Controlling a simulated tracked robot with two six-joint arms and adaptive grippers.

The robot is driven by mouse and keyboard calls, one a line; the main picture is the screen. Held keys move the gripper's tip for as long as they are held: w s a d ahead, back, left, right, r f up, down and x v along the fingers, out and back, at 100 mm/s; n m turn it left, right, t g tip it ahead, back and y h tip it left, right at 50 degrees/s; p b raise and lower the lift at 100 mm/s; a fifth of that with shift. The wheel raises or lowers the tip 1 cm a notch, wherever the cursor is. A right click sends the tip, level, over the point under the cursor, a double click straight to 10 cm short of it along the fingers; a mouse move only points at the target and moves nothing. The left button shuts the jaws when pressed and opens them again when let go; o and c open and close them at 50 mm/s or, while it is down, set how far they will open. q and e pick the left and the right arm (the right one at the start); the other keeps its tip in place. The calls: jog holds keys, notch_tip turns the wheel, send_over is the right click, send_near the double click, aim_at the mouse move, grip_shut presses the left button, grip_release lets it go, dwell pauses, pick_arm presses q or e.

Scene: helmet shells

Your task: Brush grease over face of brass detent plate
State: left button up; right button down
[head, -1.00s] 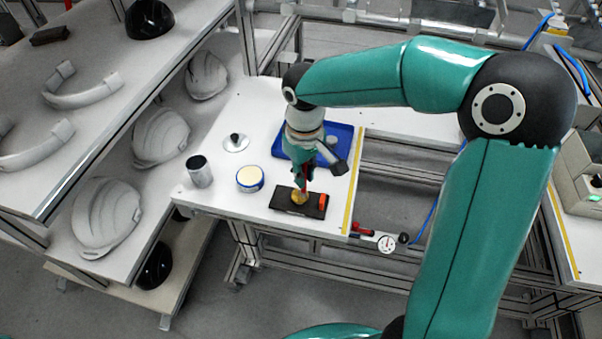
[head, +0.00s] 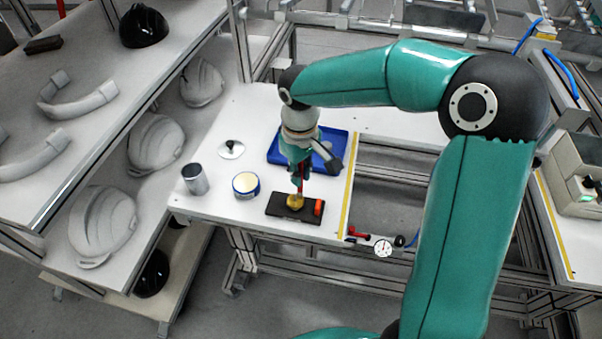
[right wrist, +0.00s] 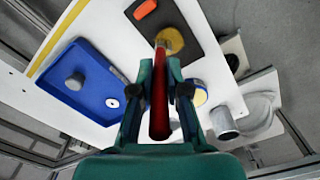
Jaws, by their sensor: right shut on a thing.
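The brass detent plate (head: 295,202) is a small round golden piece on a dark rectangular block (head: 280,212) near the bench's front edge. It also shows in the right wrist view (right wrist: 174,38). My right gripper (head: 297,178) is shut on a brush with a red handle (right wrist: 159,100). The brush points down and its tip is at the brass plate. I cannot tell whether the bristles press on it or how much grease is there. A round tin (head: 246,186) with a blue side and cream top stands left of the block. My left gripper is not in view.
An orange piece (head: 319,207) sits at the block's right end. A blue tray (head: 340,137) lies behind. A grey metal cup (head: 195,179) and a flat disc with a dark knob (head: 231,150) stand left. Shelves with helmet shells (head: 103,225) are further left.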

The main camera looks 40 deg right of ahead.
jog(key=shift+w+a, duration=0.2)
jog(key=shift+w, duration=0.25)
jog(key=shift+w+a+f, duration=0.1)
jog(key=shift+a, duration=0.05)
jog(key=shift+w+a, duration=0.1)
jog(key=shift+a, duration=0.15)
jog(key=shift+a, duration=0.3)
jog(key=shift+s+a, duration=0.2)
jog(key=shift+a, duration=0.15)
jog(key=shift+s+a+b, duration=0.2)
jog(key=shift+s+b, duration=0.25)
jog(key=shift+s, duration=0.2)
jog(key=shift+s, duration=0.1)
jog(key=shift+s+d, duration=0.2)
jog(key=shift+s, duration=0.05)
dwell(0.4)
